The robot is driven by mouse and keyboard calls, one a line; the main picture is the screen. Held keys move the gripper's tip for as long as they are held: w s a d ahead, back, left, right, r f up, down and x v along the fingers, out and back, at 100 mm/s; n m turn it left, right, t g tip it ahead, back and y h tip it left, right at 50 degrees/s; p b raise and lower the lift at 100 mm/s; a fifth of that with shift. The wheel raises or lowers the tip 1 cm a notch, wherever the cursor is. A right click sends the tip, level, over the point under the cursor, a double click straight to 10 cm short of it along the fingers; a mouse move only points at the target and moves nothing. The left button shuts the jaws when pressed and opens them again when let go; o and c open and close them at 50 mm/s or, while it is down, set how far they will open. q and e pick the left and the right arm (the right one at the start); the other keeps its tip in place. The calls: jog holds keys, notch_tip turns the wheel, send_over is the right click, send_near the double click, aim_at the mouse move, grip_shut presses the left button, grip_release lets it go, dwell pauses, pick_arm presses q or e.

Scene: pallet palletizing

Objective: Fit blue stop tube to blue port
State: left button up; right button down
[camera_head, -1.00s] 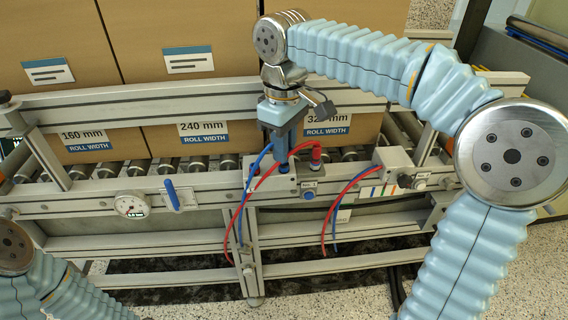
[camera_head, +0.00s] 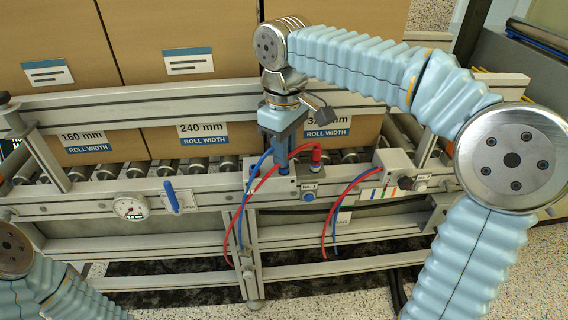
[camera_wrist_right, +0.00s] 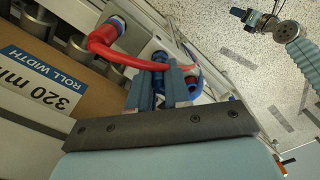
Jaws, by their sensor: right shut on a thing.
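My right gripper (camera_head: 283,168) points down over the left valve block (camera_head: 284,189) on the front rail and is shut on the blue stop tube (camera_head: 246,192). The tube hangs from the jaws to the lower left. A red tube (camera_head: 262,177) arcs into the red port (camera_head: 316,155) on the same block. My left gripper is out of view.
A second block (camera_head: 395,160) with red and blue tubes stands to the right. A gauge (camera_head: 130,207) and a blue handle (camera_head: 172,195) sit on the rail to the left. Cardboard boxes (camera_head: 190,95) stand behind the guard rail, close to my right wrist.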

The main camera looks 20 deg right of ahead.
jog(key=c, duration=1)
grip_release()
